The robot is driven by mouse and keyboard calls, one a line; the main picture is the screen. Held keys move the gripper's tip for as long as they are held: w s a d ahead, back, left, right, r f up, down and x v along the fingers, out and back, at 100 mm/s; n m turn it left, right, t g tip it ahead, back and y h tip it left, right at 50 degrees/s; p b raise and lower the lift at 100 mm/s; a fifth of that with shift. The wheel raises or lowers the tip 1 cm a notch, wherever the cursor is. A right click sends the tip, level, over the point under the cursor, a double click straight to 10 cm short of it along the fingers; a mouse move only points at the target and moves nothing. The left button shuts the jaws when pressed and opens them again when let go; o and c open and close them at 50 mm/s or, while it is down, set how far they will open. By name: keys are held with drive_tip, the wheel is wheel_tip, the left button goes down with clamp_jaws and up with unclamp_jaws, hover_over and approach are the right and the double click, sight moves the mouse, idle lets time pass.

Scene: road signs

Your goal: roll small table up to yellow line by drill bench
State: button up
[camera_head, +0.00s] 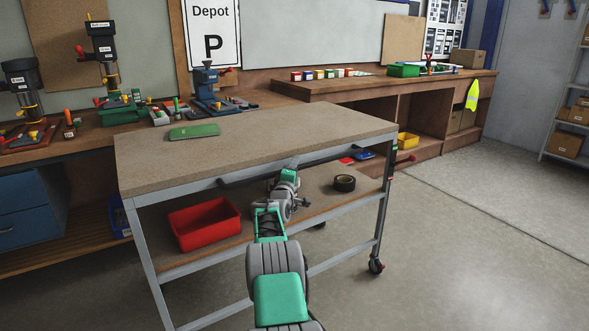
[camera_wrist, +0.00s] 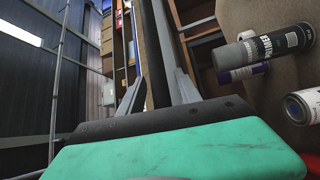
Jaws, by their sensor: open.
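The small table (camera_head: 250,145) is a wheeled trolley with a tan top, grey metal legs and a lower shelf. It stands in front of the drill bench (camera_head: 85,130), which carries drill presses. A dark bar (camera_head: 245,176) runs below the table's near edge. My gripper (camera_head: 293,166) reaches that bar from the front; its fingertips are hard to make out there. In the wrist view my gripper (camera_wrist: 157,82) has its fingers apart, and a dark bar (camera_wrist: 153,55) appears between them. Contact cannot be told. No yellow line is visible.
A green case (camera_head: 194,131) lies on the tabletop. A red bin (camera_head: 205,223) and a tape roll (camera_head: 344,183) are on the lower shelf. Spray cans (camera_wrist: 270,45) show in the wrist view. Concrete floor (camera_head: 480,230) is clear to the right, before a metal shelf (camera_head: 570,115).

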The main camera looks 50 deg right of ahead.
drive_tip(key=shift+s+f, duration=0.1)
drive_tip(key=v, duration=0.7)
drive_tip(key=shift+a, duration=0.35)
drive_tip(key=shift+s+f, duration=0.1)
drive_tip(key=shift+s, duration=0.1)
